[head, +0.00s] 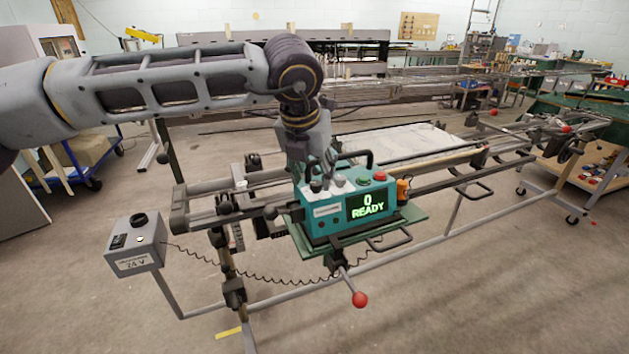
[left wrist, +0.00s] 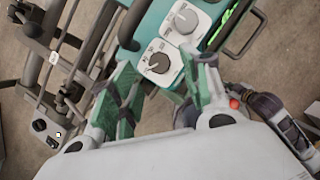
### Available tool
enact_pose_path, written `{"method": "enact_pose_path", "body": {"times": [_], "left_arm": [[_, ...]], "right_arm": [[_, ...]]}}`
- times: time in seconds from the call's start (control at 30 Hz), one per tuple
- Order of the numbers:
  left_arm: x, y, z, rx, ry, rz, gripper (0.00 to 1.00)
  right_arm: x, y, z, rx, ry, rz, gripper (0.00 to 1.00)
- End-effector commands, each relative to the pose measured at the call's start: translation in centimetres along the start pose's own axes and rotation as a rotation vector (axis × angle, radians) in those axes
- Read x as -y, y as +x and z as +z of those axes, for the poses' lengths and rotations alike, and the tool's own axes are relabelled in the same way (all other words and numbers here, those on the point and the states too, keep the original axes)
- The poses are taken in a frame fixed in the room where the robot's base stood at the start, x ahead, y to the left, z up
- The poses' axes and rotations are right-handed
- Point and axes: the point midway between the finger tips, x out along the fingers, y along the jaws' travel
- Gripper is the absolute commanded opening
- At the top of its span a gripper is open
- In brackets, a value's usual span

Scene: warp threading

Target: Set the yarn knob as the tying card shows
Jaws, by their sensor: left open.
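The teal tying machine (head: 325,222) stands on a rail frame, its display (head: 367,206) reading "0 READY". My left gripper (head: 316,178) points down over the machine's left end. Its green-padded fingers (left wrist: 164,78) are open on either side of the nearer knob; contact is not clear. I cannot make out a tying card. My right gripper is out of view.
A black carry handle (head: 368,160) and a red button (head: 381,177) are on the machine's top. A grey control box (head: 135,246) with a label stands at left, joined by a coiled cable. A red-ended lever (head: 360,299) sticks out in front. Floor in front is mostly clear.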

Motion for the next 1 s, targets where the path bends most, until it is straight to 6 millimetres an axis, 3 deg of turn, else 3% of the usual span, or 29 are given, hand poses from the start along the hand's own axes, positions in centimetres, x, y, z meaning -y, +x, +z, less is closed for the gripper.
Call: {"method": "enact_pose_path", "body": {"times": [0.3, 0.67, 1.0], "left_arm": [[0.0, 2.6, 0.0, 0.001, 0.001, 0.001, 0.47], [0.0, 2.8, 0.0, 0.001, 0.0, 0.001, 0.47], [0.0, 2.8, 0.0, 0.001, 0.0, 0.001, 0.03]], "right_arm": [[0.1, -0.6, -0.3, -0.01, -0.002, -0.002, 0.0], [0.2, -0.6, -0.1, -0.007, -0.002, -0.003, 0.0], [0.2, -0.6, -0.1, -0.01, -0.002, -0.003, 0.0]]}}
